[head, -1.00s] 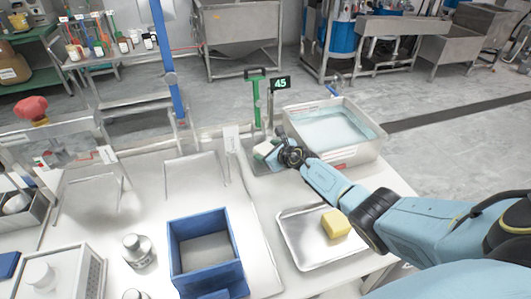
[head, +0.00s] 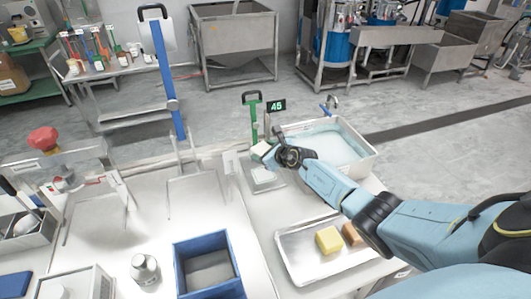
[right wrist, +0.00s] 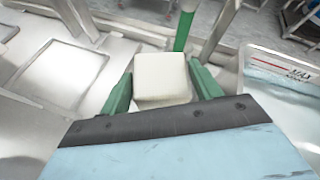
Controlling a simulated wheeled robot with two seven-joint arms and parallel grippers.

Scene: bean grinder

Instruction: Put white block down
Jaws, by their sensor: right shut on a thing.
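My right gripper (head: 268,153) is shut on the white block (head: 260,149). It holds the block above and behind the small metal plate (head: 266,183), with a visible gap between them in the head view. In the right wrist view the white block (right wrist: 162,78) is upright between the two green fingers of my right gripper (right wrist: 160,90). My left gripper is not in view.
A water basin (head: 363,157) is to the right. A metal tray (head: 293,262) holds a yellow block (head: 328,240) and a brown block (head: 352,235). A blue bin (head: 207,243) stands in front.

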